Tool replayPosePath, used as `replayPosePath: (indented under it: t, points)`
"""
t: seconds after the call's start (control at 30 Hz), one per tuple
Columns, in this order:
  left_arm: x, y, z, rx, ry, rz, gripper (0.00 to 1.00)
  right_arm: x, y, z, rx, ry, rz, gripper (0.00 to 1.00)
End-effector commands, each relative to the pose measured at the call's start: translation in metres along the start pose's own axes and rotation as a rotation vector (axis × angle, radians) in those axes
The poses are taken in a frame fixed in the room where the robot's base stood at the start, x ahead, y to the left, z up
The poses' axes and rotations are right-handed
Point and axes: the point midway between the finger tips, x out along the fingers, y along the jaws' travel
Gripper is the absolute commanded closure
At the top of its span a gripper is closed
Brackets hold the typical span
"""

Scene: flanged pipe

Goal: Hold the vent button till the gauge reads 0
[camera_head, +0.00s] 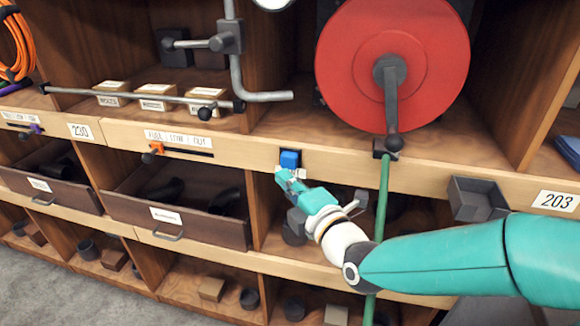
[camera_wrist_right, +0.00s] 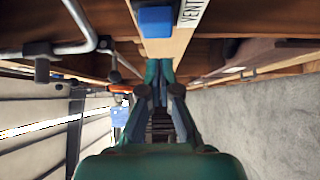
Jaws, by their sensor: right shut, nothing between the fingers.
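The blue vent button (camera_head: 290,158) sits on the front of the wooden shelf rail. It also shows at the top of the right wrist view (camera_wrist_right: 156,22), beside a label reading VENT (camera_wrist_right: 192,12). My right gripper (camera_head: 281,174) is shut and empty, its fingertips just below the button in the head view. In the wrist view a strip of wood shows between the fingertips (camera_wrist_right: 160,64) and the button; I cannot see contact. A round gauge (camera_head: 272,3) is cut off at the top edge, so its reading is hidden. My left gripper is out of view.
A red reel (camera_head: 392,62) with a crank stands right of the button, and a green hose (camera_head: 382,200) hangs below it. A grey pipe (camera_head: 238,70) runs above the rail. An open drawer (camera_head: 180,204) juts out at the left. A grey bin (camera_head: 478,199) hangs at right.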

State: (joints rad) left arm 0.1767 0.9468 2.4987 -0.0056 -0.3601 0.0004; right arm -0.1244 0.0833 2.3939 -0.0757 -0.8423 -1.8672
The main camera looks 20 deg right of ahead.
Motion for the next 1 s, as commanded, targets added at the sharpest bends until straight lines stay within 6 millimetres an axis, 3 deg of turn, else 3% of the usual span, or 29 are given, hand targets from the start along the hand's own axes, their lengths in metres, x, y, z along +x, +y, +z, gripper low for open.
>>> replayPosePath:
  t: [0.2,0.6,0.87,1.0]
  points:
    - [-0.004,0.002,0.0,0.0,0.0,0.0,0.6,0.015,0.0,0.017,0.001,-0.002,-0.001,1.0]
    - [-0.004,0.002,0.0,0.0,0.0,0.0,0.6,0.018,0.0,0.02,0.0,-0.001,0.0,1.0]
    - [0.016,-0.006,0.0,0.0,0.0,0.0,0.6,0.031,-0.003,0.034,0.0,-0.004,0.003,1.0]
    - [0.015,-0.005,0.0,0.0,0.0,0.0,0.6,0.034,0.002,0.038,0.001,-0.007,0.004,1.0]
